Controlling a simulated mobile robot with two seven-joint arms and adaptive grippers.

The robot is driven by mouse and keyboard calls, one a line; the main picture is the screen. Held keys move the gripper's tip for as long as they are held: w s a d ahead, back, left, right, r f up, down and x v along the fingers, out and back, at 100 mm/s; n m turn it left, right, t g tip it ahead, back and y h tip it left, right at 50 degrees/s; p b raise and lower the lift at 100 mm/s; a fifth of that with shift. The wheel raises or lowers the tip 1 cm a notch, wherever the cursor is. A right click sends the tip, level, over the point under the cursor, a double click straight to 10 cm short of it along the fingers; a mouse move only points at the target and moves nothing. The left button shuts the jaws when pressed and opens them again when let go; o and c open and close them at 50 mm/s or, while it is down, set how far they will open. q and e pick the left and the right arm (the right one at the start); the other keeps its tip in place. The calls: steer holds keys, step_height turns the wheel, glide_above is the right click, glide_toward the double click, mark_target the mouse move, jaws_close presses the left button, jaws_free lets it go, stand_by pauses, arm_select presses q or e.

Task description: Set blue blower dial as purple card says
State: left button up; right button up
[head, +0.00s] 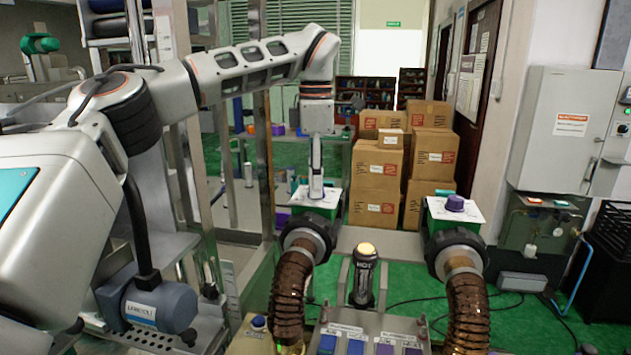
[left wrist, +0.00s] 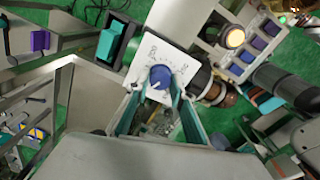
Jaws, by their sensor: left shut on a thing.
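The blue blower dial (left wrist: 160,77) is a round knob on a white plate (left wrist: 158,52), with a pale pointer line towards the lower left. My left gripper (left wrist: 156,90) has one finger on each side of it and is shut on it. In the head view the left gripper (head: 316,190) points straight down onto the white top of the left green box (head: 322,212), hiding the dial. Purple cards (head: 385,348) lie beside blue cards (head: 328,343) on a metal panel at the bottom; their writing is too small to read. My right gripper is not in view.
A second green box (head: 462,222) with a purple dial (head: 455,203) stands to the right. Brown ribbed hoses (head: 288,300) run below both boxes. A lit amber lamp (head: 366,249) stands between them. Cardboard boxes (head: 376,180) are stacked behind. A metal frame post stands left.

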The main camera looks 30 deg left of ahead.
arm_select(q)
steer(key=shift+m, duration=0.5)
steer(key=o, duration=1.1)
steer(key=shift+o, duration=0.2)
steer(key=shift+r, duration=0.15)
step_height(320, 180, up, 12)
